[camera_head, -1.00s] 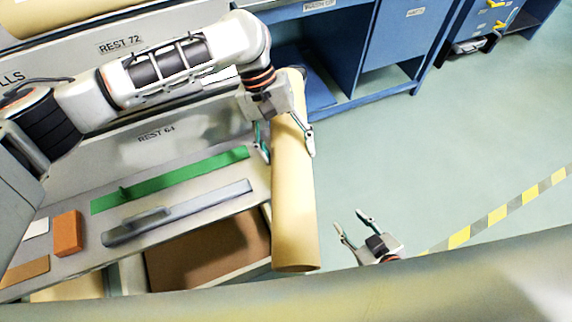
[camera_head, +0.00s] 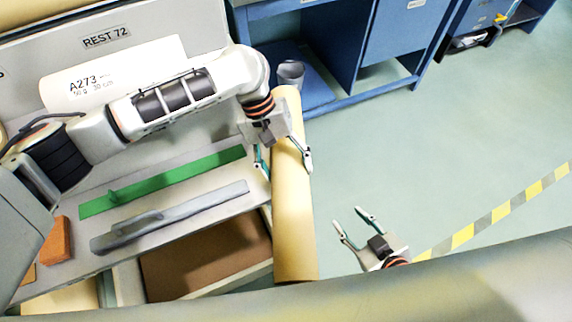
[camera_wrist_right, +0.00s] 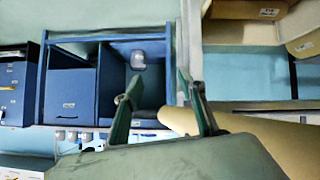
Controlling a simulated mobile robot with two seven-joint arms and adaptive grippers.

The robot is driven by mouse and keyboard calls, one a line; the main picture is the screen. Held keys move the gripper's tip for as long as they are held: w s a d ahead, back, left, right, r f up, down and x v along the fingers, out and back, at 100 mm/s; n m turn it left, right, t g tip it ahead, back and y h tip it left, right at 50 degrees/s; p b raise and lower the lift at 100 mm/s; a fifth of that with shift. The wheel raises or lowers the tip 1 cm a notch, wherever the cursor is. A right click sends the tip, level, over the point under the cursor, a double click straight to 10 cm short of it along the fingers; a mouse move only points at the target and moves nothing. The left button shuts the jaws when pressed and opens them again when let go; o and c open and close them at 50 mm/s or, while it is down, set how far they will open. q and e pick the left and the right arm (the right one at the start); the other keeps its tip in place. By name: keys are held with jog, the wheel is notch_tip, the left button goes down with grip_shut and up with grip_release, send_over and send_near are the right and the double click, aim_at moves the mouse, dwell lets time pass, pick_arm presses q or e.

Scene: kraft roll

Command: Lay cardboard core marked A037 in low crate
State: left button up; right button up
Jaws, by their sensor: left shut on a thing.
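A long tan cardboard core (camera_head: 293,225) hangs lengthwise at the middle of the head view. No marking can be read on it. My left gripper (camera_head: 284,163) is shut around its upper part, a finger on each side.
A green straightedge (camera_head: 160,182) and a grey one (camera_head: 170,217) lie on the bench, near an orange block (camera_head: 56,241). A white roll marked A273 (camera_head: 90,82) lies behind my left arm. Blue cabinets (camera_head: 375,45) stand at the back. The floor at right is clear.

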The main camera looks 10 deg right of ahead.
pick_arm(q)
jog(key=o, duration=1.8)
jog(key=shift+f, duration=0.1)
jog(key=shift+o, duration=0.2)
